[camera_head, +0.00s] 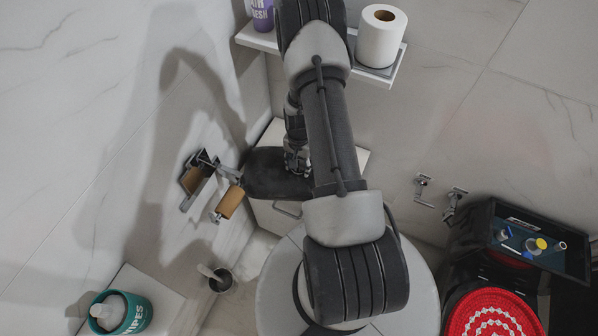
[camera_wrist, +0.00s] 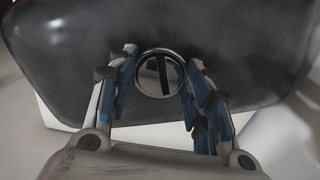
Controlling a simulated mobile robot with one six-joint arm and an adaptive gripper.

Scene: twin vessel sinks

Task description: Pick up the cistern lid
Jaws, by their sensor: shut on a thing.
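The cistern lid is a dark grey, rounded slab. In the head view the lid (camera_head: 265,178) shows left of my arm, its right part hidden behind the arm. In the wrist view the lid (camera_wrist: 70,65) fills the upper picture, with a round chrome button (camera_wrist: 160,74) at its middle. My gripper (camera_head: 297,165) is over the lid. In the wrist view my gripper (camera_wrist: 160,92) has its blue-padded fingers on both sides of the button, shut on the lid's middle. A white body (camera_head: 272,215) shows beneath the lid; the gap between them is unclear.
A roll holder (camera_head: 197,178) with a brown cardboard tube (camera_head: 230,202) is on the left wall, close to the lid's left end. A shelf (camera_head: 258,40) with a white paper roll (camera_head: 382,36) is above. A black caddy (camera_head: 485,240) stands right; a teal wipes tub (camera_head: 138,314) stands lower left.

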